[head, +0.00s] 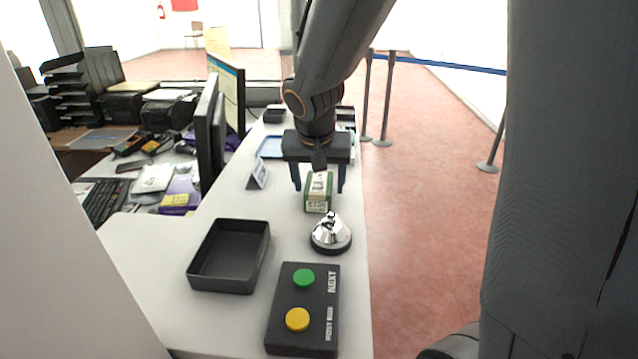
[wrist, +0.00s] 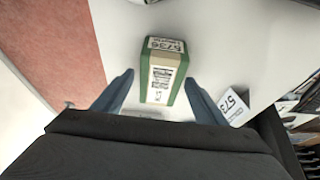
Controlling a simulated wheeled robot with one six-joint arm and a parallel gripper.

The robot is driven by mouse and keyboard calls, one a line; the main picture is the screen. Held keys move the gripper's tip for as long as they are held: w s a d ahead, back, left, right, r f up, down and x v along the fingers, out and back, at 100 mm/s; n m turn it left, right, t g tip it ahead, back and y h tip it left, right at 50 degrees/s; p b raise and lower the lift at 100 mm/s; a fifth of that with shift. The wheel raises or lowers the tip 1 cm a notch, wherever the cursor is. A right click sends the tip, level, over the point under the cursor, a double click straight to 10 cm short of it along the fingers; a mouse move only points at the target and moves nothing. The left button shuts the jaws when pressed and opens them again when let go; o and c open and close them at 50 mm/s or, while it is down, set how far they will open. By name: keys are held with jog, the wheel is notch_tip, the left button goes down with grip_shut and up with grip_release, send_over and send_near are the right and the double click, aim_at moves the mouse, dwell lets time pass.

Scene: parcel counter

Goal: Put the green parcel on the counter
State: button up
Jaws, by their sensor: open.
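The green parcel (head: 319,192), a small box with green sides and a white printed label, stands on the white counter (head: 150,240). It also shows in the wrist view (wrist: 162,72) with the number 5736 on its label. My gripper (head: 318,188) is open just above and behind the parcel. In the wrist view its two blue fingers (wrist: 160,92) are spread, one on each side of the parcel's near end, with gaps on both sides. The gripper holds nothing.
A silver bell (head: 331,232) stands close in front of the parcel. A black tray (head: 229,256) and a button box (head: 303,308) are nearer. A number card (head: 257,173) stands left of the parcel, with monitors (head: 218,125) beyond. The counter's right edge is close.

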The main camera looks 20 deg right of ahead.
jog(key=b+v, duration=0.1)
jog(key=v, duration=1)
jog(key=shift+s+r, duration=0.2)
jog(key=shift+r, duration=0.05)
jog(key=shift+s, duration=0.1)
